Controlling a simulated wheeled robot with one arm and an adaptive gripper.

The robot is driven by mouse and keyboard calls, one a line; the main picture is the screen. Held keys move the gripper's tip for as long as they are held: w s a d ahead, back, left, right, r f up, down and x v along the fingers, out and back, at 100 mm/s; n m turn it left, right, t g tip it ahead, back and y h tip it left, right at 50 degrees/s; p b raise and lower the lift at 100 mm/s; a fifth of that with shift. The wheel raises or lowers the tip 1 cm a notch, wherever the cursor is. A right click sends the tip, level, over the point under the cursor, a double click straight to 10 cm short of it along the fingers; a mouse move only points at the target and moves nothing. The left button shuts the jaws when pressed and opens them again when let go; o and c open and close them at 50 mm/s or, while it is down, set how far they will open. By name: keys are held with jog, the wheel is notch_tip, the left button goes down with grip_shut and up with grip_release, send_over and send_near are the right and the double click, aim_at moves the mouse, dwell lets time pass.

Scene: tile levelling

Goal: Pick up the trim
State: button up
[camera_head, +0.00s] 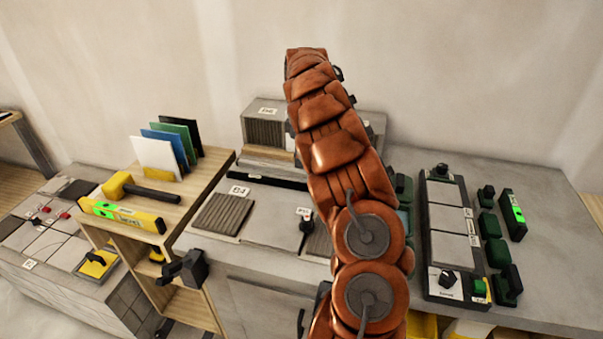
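I cannot tell for sure which thing is the trim. A ribbed grey-brown piece (222,214) lies on the bench in front, by a label reading about "B4". My arm rises across the middle of the view and hides part of the bench. No gripper fingers can be made out, and nothing is visibly held.
A wooden shelf unit (197,190) at left holds a yellow-headed hammer (140,190), a yellow level (122,215) and several coloured panels (180,145). A black panel with grey tiles (450,235) and green-black blocks (492,225) stand right. The far right benchtop (552,225) is mostly clear.

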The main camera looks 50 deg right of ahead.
aim_at(301, 171)
jog(key=shift+w+f+p, duration=0.2)
jog(key=shift+f+p, duration=0.8)
jog(key=shift+f, duration=1.7)
grip_shut()
